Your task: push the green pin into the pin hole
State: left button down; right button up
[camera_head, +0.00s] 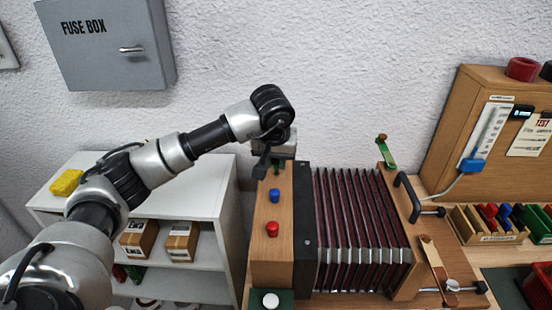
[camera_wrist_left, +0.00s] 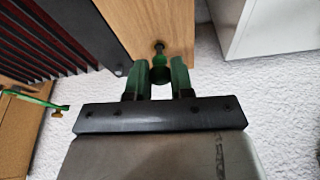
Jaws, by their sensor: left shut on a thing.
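The green pin (camera_wrist_left: 159,72) sits between the two green-tinted fingers of my left gripper (camera_wrist_left: 163,76) in the left wrist view. Its narrow end points at the wooden block (camera_wrist_left: 165,20) and meets a dark spot (camera_wrist_left: 159,46) on its face, which looks like the pin hole. How deep the pin sits is unclear. In the head view my left gripper (camera_head: 274,165) is over the far end of the wooden block (camera_head: 270,258), and a bit of green (camera_head: 277,168) shows below it. A blue knob (camera_head: 275,195) and a red knob (camera_head: 272,229) stand nearer on the block. My right gripper is not in view.
A pleated bellows (camera_head: 355,220) joins the block on the right. A black handle (camera_head: 406,196) and a green lever (camera_head: 386,152) stand beyond it. A white shelf (camera_head: 215,171) with boxes is at left. The wall is close behind.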

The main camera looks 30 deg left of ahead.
pick_arm(q)
jog(key=shift+f+b, duration=0.65)
dwell(0.9)
dwell(0.4)
jog(key=c, duration=0.7)
grip_release()
jog(key=shift+o, duration=0.2)
jog(key=shift+r, duration=0.15)
jog(key=shift+r+p, duration=2.4)
jog(key=shift+r, duration=1.25)
jog(key=shift+f, duration=0.1)
